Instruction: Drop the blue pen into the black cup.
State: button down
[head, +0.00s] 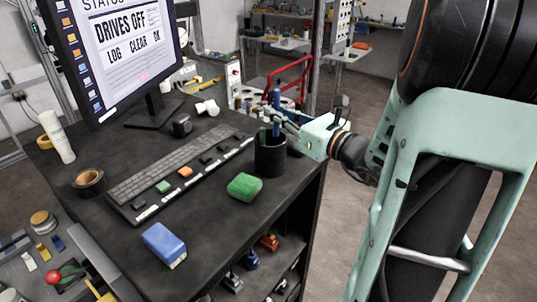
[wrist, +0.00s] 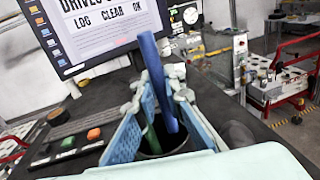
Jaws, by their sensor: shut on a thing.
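The black cup (head: 270,157) stands upright near the right edge of the dark desk; its dark opening (wrist: 178,145) shows in the wrist view. My gripper (head: 279,117) is over the cup's rim, shut on the blue pen (head: 277,98). In the wrist view the blue pen (wrist: 155,75) stands slightly tilted between the fingers of my gripper (wrist: 160,88). The pen's lower end points down into the cup's mouth; whether it touches the cup is hidden. A green pen (wrist: 151,138) stands in the cup.
A green block (head: 244,186) lies in front of the cup, and a blue block (head: 164,245) lies at the desk's front. A keyboard (head: 160,170) and button strip lie to the left. A monitor (head: 120,50) stands behind. A tape roll (head: 89,181) lies far left.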

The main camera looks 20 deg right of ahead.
aim_at(278, 132)
notch_tip(278, 132, down, 5)
jog(key=b, duration=0.3)
jog(key=shift+f+b, duration=0.15)
jog(key=shift+b, duration=0.15)
jog(key=c, duration=1.9)
grip_release()
jog(key=shift+c, duration=0.2)
jog(key=v, duration=1.2)
